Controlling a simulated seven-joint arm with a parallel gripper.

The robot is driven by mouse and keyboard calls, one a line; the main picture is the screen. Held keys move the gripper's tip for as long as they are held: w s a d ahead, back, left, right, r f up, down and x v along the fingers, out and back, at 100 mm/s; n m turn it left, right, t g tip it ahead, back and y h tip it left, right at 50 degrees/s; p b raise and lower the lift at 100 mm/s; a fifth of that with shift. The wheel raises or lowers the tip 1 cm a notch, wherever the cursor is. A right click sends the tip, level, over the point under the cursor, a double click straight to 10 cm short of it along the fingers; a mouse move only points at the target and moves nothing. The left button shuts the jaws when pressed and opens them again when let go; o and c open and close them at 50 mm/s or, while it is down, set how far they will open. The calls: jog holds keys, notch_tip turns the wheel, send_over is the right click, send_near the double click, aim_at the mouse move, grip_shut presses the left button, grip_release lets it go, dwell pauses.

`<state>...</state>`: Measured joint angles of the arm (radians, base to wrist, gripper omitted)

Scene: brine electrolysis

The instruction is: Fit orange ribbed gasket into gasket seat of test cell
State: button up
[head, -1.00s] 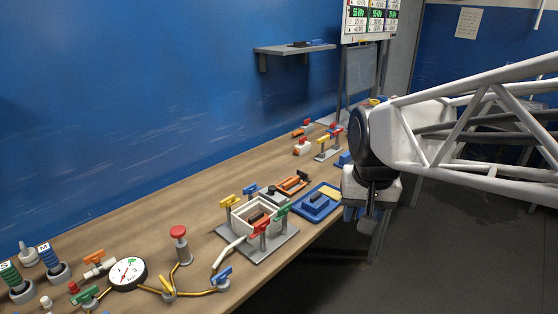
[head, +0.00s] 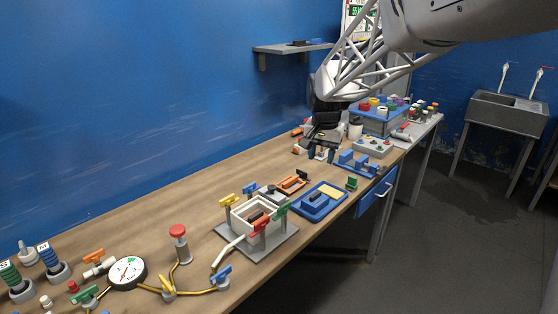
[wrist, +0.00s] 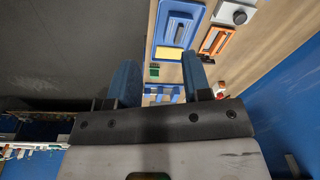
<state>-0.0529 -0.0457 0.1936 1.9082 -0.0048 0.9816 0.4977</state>
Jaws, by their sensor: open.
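An orange rectangular frame (head: 291,184), which looks like the gasket, lies on the bench behind the blue tray. It also shows in the wrist view (wrist: 203,41), at the upper right; its ribs are too small to make out. The test cell (head: 236,222) is a white open-topped square box on a grey plate, left of the orange frame, with coloured clamps around it. Its seat is only partly visible. My gripper (head: 322,152) is above the far part of the bench, beyond the orange frame. In the wrist view its two blue fingers (wrist: 160,62) are apart and empty.
A blue tray (head: 338,205) with a yellow block sits at the bench's front edge. A blue fixture (head: 357,162) and a small green block (head: 352,183) stand further right. A gauge (head: 127,273) and a red knob (head: 178,231) stand left. The rear bench is largely clear.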

jog(key=w+a+f+m, duration=0.1)
jog(key=w+f, duration=0.2)
jog(key=w, duration=0.4)
jog(key=w+a+f+m, duration=0.1)
jog(key=w+a+f, duration=0.15)
jog(key=w, duration=0.35)
jog(key=m+g, duration=0.1)
jog(key=m, duration=0.1)
send_over(290, 180)
notch_tip(290, 180, down, 12)
jog(key=shift+s+r, duration=0.15)
jog(key=shift+w+a+f, duration=0.1)
jog(key=shift+w+f, duration=0.2)
jog(key=shift+f, duration=0.05)
jog(key=shift+f, duration=1.3)
jog(key=shift+d+f, duration=0.2)
jog(key=shift+f, duration=2.4)
